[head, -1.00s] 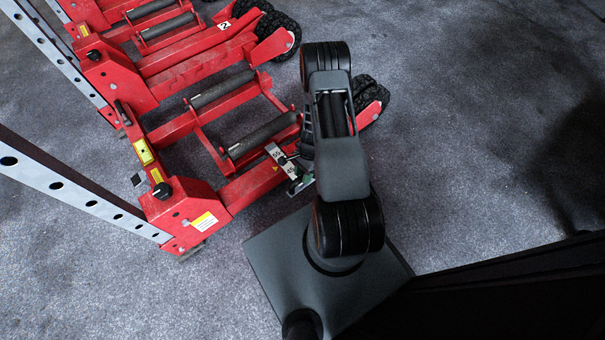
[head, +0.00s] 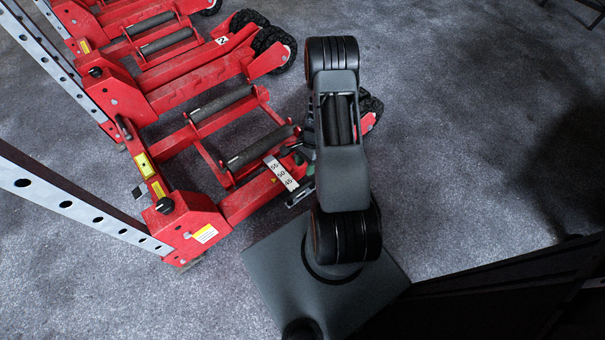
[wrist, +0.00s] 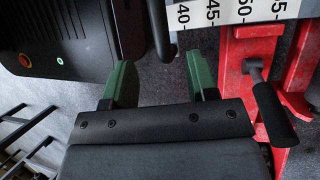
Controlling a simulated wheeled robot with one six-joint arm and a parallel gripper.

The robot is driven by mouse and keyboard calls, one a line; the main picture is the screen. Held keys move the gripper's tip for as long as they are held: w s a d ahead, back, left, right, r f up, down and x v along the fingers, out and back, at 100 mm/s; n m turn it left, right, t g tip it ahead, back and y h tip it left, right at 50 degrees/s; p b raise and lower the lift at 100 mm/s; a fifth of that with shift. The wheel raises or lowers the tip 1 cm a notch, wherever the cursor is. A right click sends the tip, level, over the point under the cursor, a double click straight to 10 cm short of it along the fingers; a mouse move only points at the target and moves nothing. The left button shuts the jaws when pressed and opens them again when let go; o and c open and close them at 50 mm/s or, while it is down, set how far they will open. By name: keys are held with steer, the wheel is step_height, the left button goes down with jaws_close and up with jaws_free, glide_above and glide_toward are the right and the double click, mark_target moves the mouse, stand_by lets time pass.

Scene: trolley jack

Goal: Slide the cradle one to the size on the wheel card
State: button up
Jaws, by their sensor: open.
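The nearest red cradle (head: 240,205) has two black rollers (head: 262,147) and a white number scale (head: 281,173) on its near rail. In the wrist view the scale (wrist: 245,12) reads 40, 45, 50 and 55. My gripper (wrist: 160,85) is open, its two green fingers apart with nothing between their tips. A dark curved rod (wrist: 160,30) stands just beyond the gap, by the low end of the scale; I cannot tell what it belongs to. In the head view my arm hides most of the gripper. No wheel card can be made out.
A dark box with a red button (wrist: 24,60) is at left. A second red cradle marked 2 (head: 221,40) stands beyond. Carpet at right (head: 450,150) is clear.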

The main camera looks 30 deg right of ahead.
steer(key=shift+p+v, duration=0.35)
steer(key=shift+v, duration=1.4)
steer(key=w+a+r+n+t+h+p, duration=0.15)
steer(key=r+p, duration=0.25)
steer(key=r, duration=0.7)
steer(key=a+r+n+p, duration=0.3)
steer(key=r+p, duration=0.2)
steer(key=r, duration=0.5)
steer(key=w+a+r+n+t+h+p, duration=0.1)
steer(key=a+r+n+p, duration=0.2)
steer(key=r, duration=0.8)
steer(key=s+a+r+n+t+p, duration=0.1)
steer(key=s+a+r+n+p, duration=0.1)
steer(key=r+p, duration=0.3)
steer(key=s+a+r+n+t+h+p, duration=0.1)
steer(key=s+r+n+p, duration=0.3)
steer(key=r, duration=1)
steer(key=s+a+r+n+t+p, duration=0.1)
steer(key=s+a+r+n+p, duration=0.3)
steer(key=r, duration=0.6)
steer(key=shift+s+t+h+p, duration=0.35)
steer(key=shift+s+p, duration=0.15)
steer(key=shift+p, duration=0.55)
